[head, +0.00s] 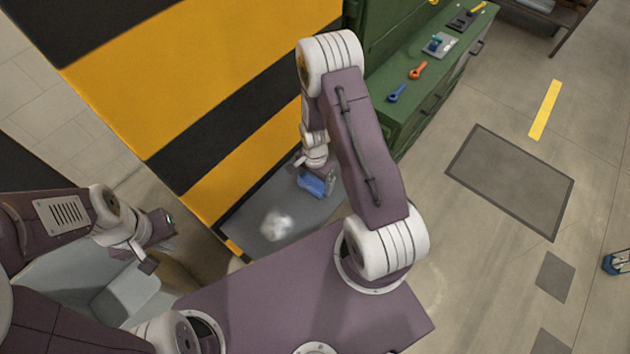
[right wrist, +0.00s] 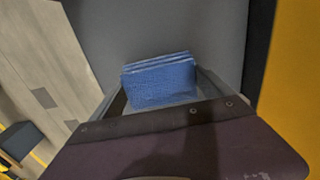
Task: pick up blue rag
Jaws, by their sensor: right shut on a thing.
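The blue rag (head: 312,184) is at the right end of a grey surface (head: 240,222) beside the yellow and black striped panel. My right gripper (head: 326,182) is shut on it. In the right wrist view the folded blue rag (right wrist: 160,82) stands between the two fingers of my right gripper (right wrist: 160,100), with its layered top edge showing. I cannot tell whether the rag touches the surface. My left gripper (head: 160,245) is open and empty at the left, over a pale grey bin (head: 125,295).
A white crumpled thing (head: 277,225) lies on the grey surface, left of the rag. The striped panel (head: 215,120) rises behind. A green cabinet (head: 400,110) with blue and orange tools on top stands to the right. The floor further right is mostly clear.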

